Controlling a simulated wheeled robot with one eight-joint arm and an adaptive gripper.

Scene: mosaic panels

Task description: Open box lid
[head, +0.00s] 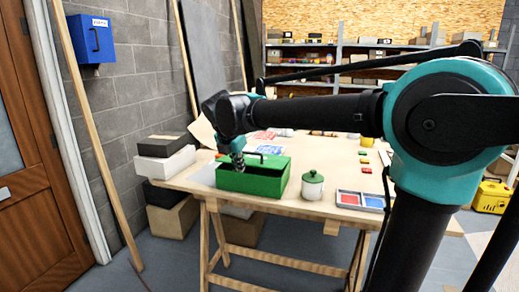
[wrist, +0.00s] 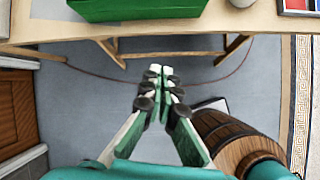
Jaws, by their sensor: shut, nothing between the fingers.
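A green box (head: 252,186) stands near the front edge of the wooden table in the head view. The box's front also shows at the top of the wrist view (wrist: 135,9). My gripper (wrist: 158,72) is shut and empty, its fingertips pointing toward the box with a gap between in the wrist view. In the head view my gripper (head: 238,163) overlaps the box's left part.
The table (head: 290,205) also holds a white jar with a green lid (head: 312,186) right of the box and a tray of coloured tiles (head: 360,201). Stacked boxes (head: 165,158) stand to the left. A wooden barrel (wrist: 235,138) shows at lower right in the wrist view.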

